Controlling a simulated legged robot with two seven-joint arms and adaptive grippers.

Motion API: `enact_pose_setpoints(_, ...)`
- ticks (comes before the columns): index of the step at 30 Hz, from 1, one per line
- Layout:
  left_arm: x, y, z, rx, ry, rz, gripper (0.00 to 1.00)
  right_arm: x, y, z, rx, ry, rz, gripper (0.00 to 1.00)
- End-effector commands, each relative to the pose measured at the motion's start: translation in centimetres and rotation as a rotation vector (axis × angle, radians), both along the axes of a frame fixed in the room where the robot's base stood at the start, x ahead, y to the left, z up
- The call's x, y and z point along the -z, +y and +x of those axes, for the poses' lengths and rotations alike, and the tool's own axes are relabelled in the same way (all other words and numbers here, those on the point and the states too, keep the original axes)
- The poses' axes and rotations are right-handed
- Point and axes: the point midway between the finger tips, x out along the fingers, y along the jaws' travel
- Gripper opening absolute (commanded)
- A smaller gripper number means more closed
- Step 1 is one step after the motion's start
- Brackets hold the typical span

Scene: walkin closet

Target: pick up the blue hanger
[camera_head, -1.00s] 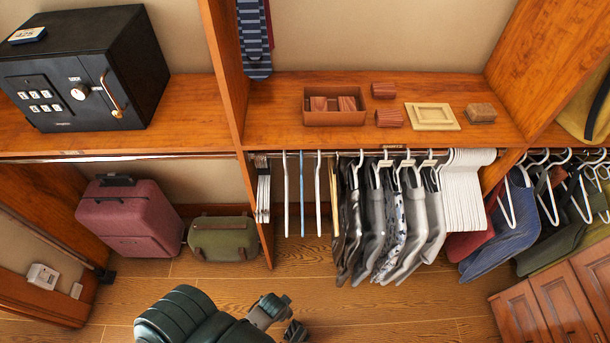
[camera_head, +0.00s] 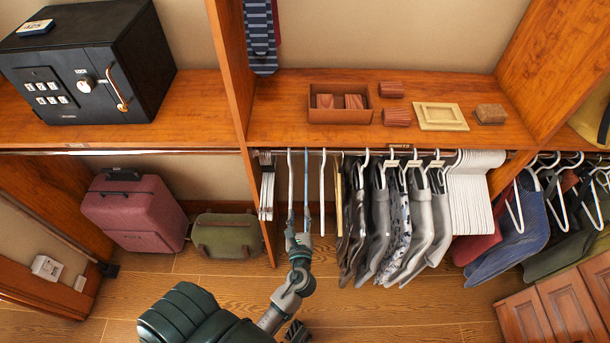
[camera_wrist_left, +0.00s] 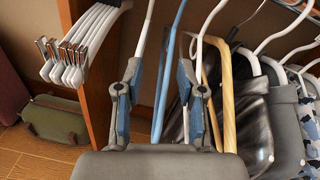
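The blue hanger (camera_head: 308,180) hangs edge-on from the rod, between two white hangers. My left gripper (camera_head: 299,238) is raised at the lower part of these hangers. In the left wrist view, its two fingers (camera_wrist_left: 160,95) are apart, and the blue hanger (camera_wrist_left: 166,75) runs between them with gaps on both sides. One white hanger (camera_wrist_left: 144,35) reaches down by the left finger. The other white hanger (camera_wrist_left: 188,85) lies close to the right finger, and I cannot tell if it touches. My right gripper is not in view.
A wooden hanger (camera_wrist_left: 226,90) and hung clothes (camera_head: 390,215) are close on the right. Bunched white hangers (camera_head: 266,190) and an upright panel (camera_head: 262,225) stand left. The shelf (camera_head: 300,135) is above the rod. A green bag (camera_head: 226,236) sits on the floor.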

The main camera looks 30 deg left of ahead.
Motion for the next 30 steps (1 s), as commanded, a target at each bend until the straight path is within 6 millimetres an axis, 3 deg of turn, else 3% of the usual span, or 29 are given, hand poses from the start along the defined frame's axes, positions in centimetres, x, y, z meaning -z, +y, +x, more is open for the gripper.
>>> enact_pose_setpoints(3, -1.1, -1.1, 1.2, 0.045, 0.044, 0.193, 0.39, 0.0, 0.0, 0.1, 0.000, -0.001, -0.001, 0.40)
enact_pose_setpoints(6, -1.4, -0.8, 2.2, 0.056, 0.055, 0.245, 0.39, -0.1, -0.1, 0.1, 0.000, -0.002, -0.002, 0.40)
enact_pose_setpoints(18, -1.3, 4.1, 9.7, 0.053, 0.054, 0.241, 0.39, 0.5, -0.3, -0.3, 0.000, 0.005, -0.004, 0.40)
enact_pose_setpoints(30, -1.0, 6.1, 13.4, 0.053, 0.055, 0.243, 0.39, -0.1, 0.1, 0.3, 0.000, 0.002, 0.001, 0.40)
